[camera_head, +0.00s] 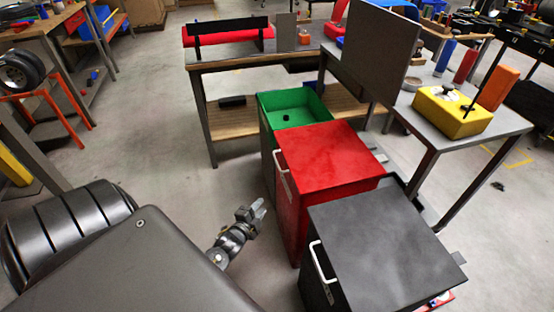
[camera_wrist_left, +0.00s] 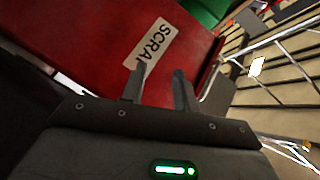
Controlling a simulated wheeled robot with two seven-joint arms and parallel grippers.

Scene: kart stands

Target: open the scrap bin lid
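The scrap bin (camera_head: 335,155) is red, and its lid lies flat and shut on top. A pale bar handle (camera_head: 281,172) is on its left-hand side. My right gripper is not in view.
A green bin (camera_head: 268,103) stands open behind the red one, with a small dark object inside. A dark grey bin (camera_head: 385,245) with a shut lid and pale handle stands in front. A table (camera_head: 505,118) is at right, a workbench (camera_head: 228,62) behind. Floor left of the bins is clear.

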